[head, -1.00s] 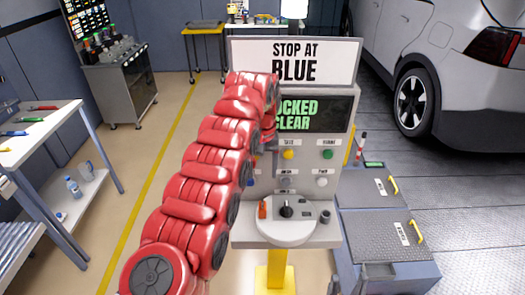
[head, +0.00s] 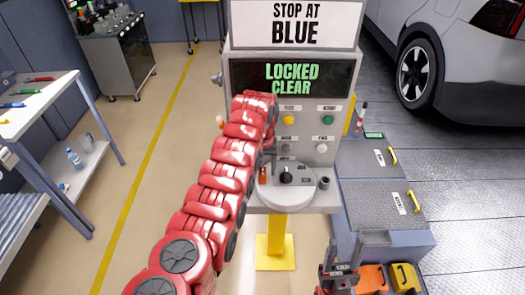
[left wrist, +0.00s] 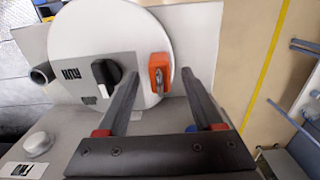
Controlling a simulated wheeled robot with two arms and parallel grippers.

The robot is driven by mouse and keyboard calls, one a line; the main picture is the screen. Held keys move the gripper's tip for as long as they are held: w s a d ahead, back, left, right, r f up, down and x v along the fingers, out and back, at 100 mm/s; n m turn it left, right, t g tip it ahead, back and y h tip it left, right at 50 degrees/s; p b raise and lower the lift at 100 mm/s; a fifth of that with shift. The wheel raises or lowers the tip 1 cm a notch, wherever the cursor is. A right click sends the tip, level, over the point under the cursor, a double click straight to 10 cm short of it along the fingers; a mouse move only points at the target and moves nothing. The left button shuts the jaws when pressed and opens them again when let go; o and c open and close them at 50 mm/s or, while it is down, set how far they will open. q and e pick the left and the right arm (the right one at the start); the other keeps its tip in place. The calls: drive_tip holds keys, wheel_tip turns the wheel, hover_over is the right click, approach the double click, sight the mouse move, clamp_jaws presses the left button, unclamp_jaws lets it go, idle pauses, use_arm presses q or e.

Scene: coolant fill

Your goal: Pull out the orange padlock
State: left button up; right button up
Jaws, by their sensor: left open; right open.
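The orange padlock (head: 263,174) sits near the left edge of the round white disc (head: 300,196) on the console. In the left wrist view the padlock (left wrist: 160,66) is upright beside the black knob (left wrist: 105,72), with its grey shackle towards me. My left gripper (head: 268,152) is open close to the padlock. In the left wrist view the tips of my left gripper (left wrist: 161,75) are apart, one on each side of the padlock, with no visible grip on it. My right gripper (head: 338,270) is open and empty, low in the head view, away from the console.
The console sign (head: 292,24) reads "STOP AT BLUE" and its screen (head: 291,78) reads "LOCKED CLEAR". Yellow (head: 289,120) and green (head: 328,120) buttons sit above the disc. Orange (head: 370,279) and yellow (head: 404,277) objects lie at the lower right. A workbench (head: 55,110) stands left.

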use_arm(q)
drive_tip(key=shift+f, duration=1.35)
clamp_jaws()
drive_tip(key=c, duration=0.7)
unclamp_jaws()
clamp_jaws()
drive_tip(key=shift+r+p, duration=0.4)
drive_tip(key=shift+p, duration=0.15)
